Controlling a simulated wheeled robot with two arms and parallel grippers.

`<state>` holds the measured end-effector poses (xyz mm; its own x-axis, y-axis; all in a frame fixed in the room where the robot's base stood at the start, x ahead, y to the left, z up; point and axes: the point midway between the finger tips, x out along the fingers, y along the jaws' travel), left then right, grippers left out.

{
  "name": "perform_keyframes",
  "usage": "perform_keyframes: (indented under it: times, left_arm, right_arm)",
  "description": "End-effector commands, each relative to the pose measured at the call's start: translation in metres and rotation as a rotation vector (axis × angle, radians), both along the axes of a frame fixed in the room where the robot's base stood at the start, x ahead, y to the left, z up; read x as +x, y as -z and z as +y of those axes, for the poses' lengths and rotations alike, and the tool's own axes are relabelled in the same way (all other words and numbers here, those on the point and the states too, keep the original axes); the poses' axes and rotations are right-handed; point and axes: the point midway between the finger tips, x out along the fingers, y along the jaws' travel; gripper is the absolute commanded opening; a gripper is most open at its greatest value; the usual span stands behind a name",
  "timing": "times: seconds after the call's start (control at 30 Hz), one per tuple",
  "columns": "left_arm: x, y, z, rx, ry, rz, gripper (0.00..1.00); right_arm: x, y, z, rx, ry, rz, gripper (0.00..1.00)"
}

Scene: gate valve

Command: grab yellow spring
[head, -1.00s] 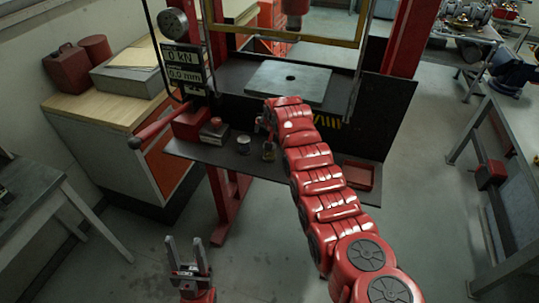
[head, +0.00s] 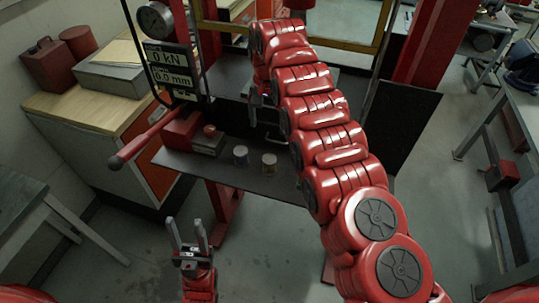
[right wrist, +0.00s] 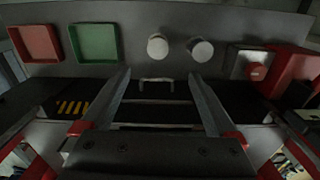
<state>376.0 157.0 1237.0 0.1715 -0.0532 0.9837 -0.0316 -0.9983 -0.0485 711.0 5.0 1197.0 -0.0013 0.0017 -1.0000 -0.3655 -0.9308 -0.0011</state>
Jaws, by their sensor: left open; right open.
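Two small cylinders with pale round tops stand upright on the dark shelf. The right one (head: 269,163) looks yellowish and may be the yellow spring, but coils are too small to make out. The other (head: 240,155) looks greyer. In the right wrist view their pale tops (right wrist: 157,47) and (right wrist: 200,50) show beyond my fingertips. My right gripper (head: 262,97) is open and empty, above and behind the cylinders; its two fingers also show in the wrist view (right wrist: 160,75). My left gripper (head: 187,228) is open and empty, low in front of the shelf.
A red tray (right wrist: 36,44) and a green tray (right wrist: 95,43) lie beside the cylinders. A box with a red button (head: 209,131) stands left of them. A red lever (head: 140,143) sticks out at left. The press frame's red column (head: 436,40) rises behind.

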Motion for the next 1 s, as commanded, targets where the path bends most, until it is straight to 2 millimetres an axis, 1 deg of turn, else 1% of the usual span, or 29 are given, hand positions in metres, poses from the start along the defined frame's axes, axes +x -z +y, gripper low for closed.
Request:
perform_keyframes:
  times: [0.17,0.27,0.5,0.67,0.7,0.8,0.87,0.9,1.0]
  left_arm:
    - [0.000,0.002,0.000,0.000,0.000,0.001,0.50]
    - [0.000,0.013,0.000,0.000,0.000,0.001,0.50]
    - [-0.001,0.060,0.000,0.000,0.000,0.001,0.50]
    - [-0.001,0.089,0.000,0.000,0.000,0.000,0.50]
    - [-0.001,0.082,0.000,0.000,0.000,0.001,0.50]
    - [-0.001,0.082,0.000,0.000,0.000,0.000,0.50]
    - [-0.001,0.074,0.000,0.000,0.000,0.000,0.50]
    - [-0.001,0.072,0.000,0.000,0.000,0.000,0.50]
    - [-0.001,0.069,0.000,0.000,0.000,0.000,0.50]
  right_arm:
    - [-0.002,0.000,0.000,-0.002,0.000,0.006,0.94]
    - [-0.002,0.010,0.000,-0.002,0.000,0.007,0.94]
    - [-0.002,0.056,0.000,-0.001,0.000,0.005,0.94]
    - [-0.003,0.083,0.000,-0.002,0.000,0.006,0.94]
    - [-0.001,0.083,-0.004,-0.004,0.004,0.005,0.94]
    - [-0.003,0.099,-0.002,-0.003,0.001,0.010,0.94]
    - [-0.003,0.101,0.000,0.000,-0.001,0.008,0.94]
    - [-0.003,0.106,0.000,-0.001,-0.001,0.009,0.94]
    - [-0.004,0.115,0.000,-0.002,0.000,0.011,0.94]
